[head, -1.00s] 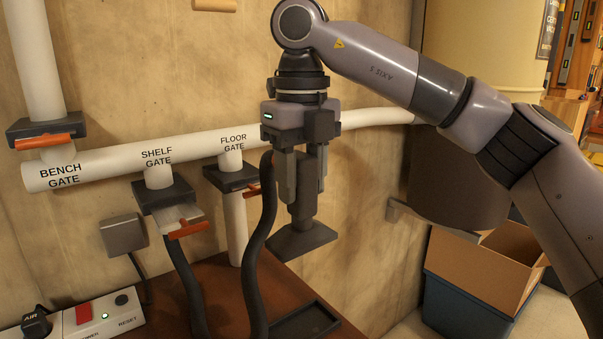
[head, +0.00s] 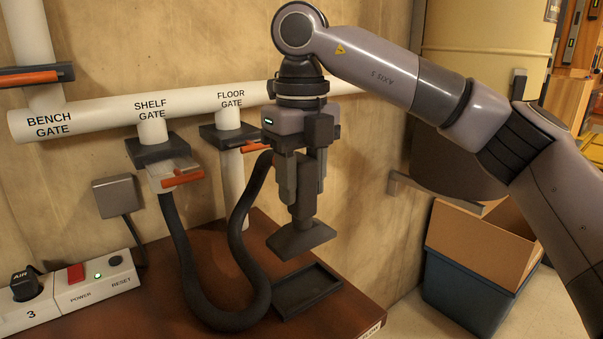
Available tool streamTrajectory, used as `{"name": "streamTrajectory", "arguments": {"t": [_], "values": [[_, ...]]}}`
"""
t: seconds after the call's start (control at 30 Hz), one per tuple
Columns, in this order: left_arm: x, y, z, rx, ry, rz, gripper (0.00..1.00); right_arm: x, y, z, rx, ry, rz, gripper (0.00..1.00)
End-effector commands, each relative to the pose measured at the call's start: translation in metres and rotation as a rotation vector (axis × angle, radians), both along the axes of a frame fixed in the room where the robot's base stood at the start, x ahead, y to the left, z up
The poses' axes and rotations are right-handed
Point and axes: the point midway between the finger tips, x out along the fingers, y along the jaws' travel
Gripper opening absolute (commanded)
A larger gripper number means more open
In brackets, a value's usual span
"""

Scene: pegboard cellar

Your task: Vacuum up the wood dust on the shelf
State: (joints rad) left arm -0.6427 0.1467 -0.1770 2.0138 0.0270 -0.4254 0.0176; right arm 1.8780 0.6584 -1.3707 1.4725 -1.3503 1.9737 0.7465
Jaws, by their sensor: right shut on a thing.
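My right gripper (head: 303,192) is shut on a dark grey vacuum nozzle (head: 301,238) with a wide flat mouth, pointing down. It hangs above and behind a shallow dark tray (head: 307,291) on a brown bench top. A black hose (head: 184,262) runs from the shelf gate (head: 163,156), loops low over the bench and rises behind the gripper. The shelf gate's pale slide with an orange handle (head: 183,178) sticks out. No wood dust shows, and I cannot make out the shelf. My left gripper is out of view.
The bench gate (head: 35,77) and floor gate (head: 229,134) sit on the white duct (head: 90,121) along the wall. A cardboard box in a blue bin (head: 470,290) is on the floor at right.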

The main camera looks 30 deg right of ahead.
Motion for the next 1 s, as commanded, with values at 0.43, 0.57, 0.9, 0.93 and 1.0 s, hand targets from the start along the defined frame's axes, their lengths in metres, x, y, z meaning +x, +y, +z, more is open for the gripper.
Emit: {"name": "streamTrajectory", "arguments": {"t": [0.43,0.57,0.9,0.93,1.0], "values": [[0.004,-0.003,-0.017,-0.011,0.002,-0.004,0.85,0.0,0.0,-0.039,0.001,0.0,0.001,0.0],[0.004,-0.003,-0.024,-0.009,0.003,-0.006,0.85,0.0,0.0,-0.049,0.001,0.0,0.0,0.0],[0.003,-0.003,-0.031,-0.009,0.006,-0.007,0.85,0.0,0.0,-0.058,0.001,-0.002,0.0,0.0],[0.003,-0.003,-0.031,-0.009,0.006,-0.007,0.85,0.0,0.0,-0.058,0.001,-0.002,0.0,0.0],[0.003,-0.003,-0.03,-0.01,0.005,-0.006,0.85,0.0,0.0,-0.058,0.001,-0.002,0.0,0.0]]}}
